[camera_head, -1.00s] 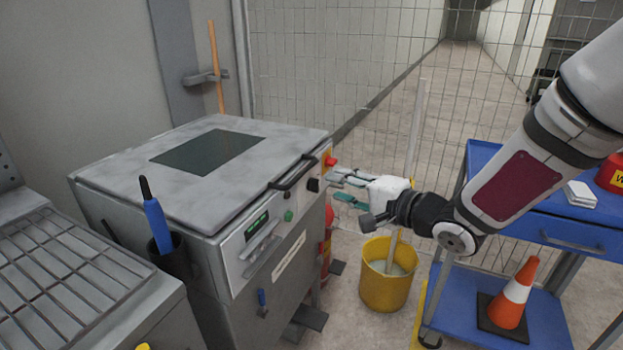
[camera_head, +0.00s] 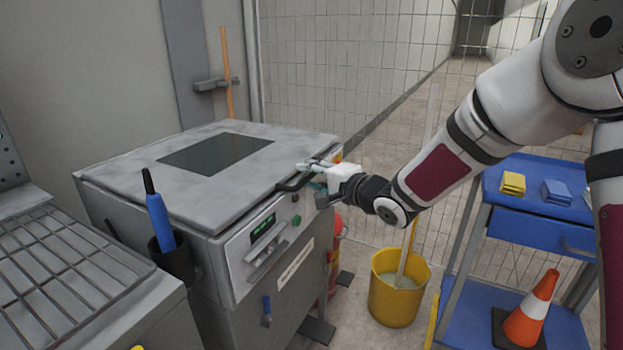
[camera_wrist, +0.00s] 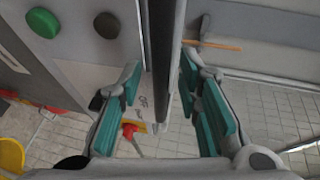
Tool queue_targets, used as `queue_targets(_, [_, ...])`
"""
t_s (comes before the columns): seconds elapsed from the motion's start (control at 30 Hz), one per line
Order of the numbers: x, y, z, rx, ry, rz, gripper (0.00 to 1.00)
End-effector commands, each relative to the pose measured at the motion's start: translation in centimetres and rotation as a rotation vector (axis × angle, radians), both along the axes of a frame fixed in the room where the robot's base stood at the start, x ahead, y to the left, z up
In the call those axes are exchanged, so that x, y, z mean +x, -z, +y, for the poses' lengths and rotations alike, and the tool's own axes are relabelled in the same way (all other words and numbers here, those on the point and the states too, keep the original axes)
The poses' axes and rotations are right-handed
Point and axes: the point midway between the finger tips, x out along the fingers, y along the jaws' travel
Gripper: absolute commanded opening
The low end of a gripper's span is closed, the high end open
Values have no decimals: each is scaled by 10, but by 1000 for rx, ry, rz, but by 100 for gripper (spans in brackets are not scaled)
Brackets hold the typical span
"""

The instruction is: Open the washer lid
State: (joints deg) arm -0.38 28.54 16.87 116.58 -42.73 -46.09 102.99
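The washer (camera_head: 215,240) is a grey box-shaped machine with a flat lid (camera_head: 130,180) that lies closed on top. The lid has a dark window (camera_head: 215,153) and a black bar handle (camera_head: 292,184) at its front edge. My gripper (camera_head: 312,172) is at the handle's right end and partly hides it. In the wrist view the dark handle bar (camera_wrist: 163,45) runs between the two teal finger pads of my gripper (camera_wrist: 160,90). The fingers are apart, with visible gaps to the bar on both sides.
The front panel carries a green display (camera_head: 263,228) and a green button (camera_head: 297,220). A yellow bucket (camera_head: 392,303) with a pole stands right of the washer. A blue cart (camera_head: 535,227) and an orange cone (camera_head: 533,305) are further right. A wire fence stands behind.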

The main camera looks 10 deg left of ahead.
Motion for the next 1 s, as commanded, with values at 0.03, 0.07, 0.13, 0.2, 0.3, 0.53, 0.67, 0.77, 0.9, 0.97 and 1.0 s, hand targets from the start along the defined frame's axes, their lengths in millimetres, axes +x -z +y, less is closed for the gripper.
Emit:
queue_targets(0.03, [0, 0, 0, 0, 0, 0, 31])
queue_targets(0.07, [0, 0, 0, 0, 0, 0, 31])
queue_targets(0.13, [0, 0, 0, 0, 0, 0, 31])
queue_targets(0.2, [0, 0, 0, 0, 0, 0, 31])
queue_targets(0.3, [0, 0, 0, 0, 0, 0, 11])
queue_targets(0.53, [0, 0, 0, 0, 0, 0, 0])
queue_targets(0.67, [0, -1, 0, -1, 0, 1, 0])
queue_targets(0.77, [-1, -4, 0, -5, 0, 2, 0])
queue_targets(0.9, [-3, -14, 0, -18, 0, 6, 0])
queue_targets(0.97, [-4, -20, 0, -27, 0, 9, 0])
queue_targets(1.0, [-5, -24, 0, -34, 0, 12, 0])
